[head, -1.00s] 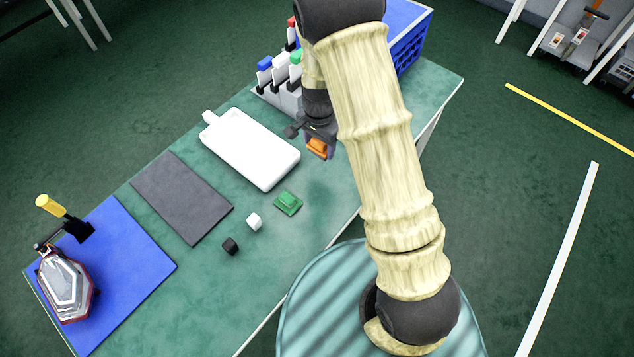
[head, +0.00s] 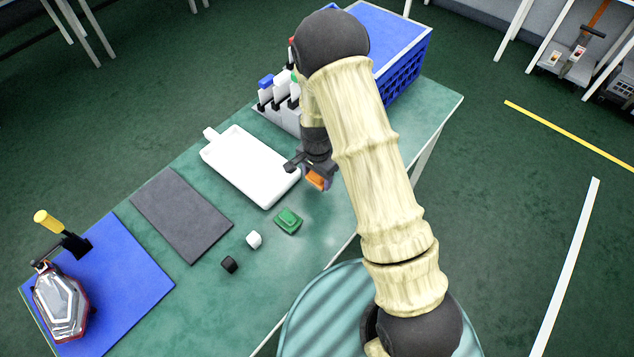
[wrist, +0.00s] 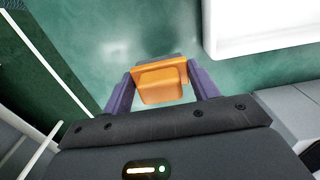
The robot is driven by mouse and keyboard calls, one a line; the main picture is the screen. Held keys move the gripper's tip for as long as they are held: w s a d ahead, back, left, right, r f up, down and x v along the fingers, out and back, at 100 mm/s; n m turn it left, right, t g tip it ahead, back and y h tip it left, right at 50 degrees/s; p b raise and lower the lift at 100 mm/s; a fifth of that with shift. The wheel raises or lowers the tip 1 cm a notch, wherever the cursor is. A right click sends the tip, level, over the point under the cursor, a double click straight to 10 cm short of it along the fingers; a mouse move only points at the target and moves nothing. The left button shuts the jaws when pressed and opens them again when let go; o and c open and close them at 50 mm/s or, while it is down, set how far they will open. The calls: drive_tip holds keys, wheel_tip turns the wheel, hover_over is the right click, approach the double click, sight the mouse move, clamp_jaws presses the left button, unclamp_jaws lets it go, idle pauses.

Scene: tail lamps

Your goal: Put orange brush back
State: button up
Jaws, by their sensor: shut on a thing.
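My gripper (head: 314,180) is shut on the orange brush (head: 316,180), above the green table between the white tray and the table's right edge. In the wrist view the orange brush (wrist: 161,82) sits between the two purple fingers (wrist: 160,92), its orange end facing the camera. The brush's far side is hidden. A grey rack (head: 285,115) with several upright handles, blue, white and green among the tops, stands behind my gripper. My arm hides part of this rack.
A white tray (head: 250,165) lies left of my gripper. A dark mat (head: 180,215), a blue mat (head: 130,270) with a lamp (head: 60,303), and a blue crate (head: 404,60) are also on the table.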

sight(317, 183)
drive_tip(key=shift+f, duration=1.85)
drive_tip(key=shift+f, duration=0.15)
drive_tip(key=o, duration=0.9)
wheel_tip(317, 183, up, 12)
drive_tip(key=shift+f, duration=0.1)
drive_tip(key=shift+r, duration=0.3)
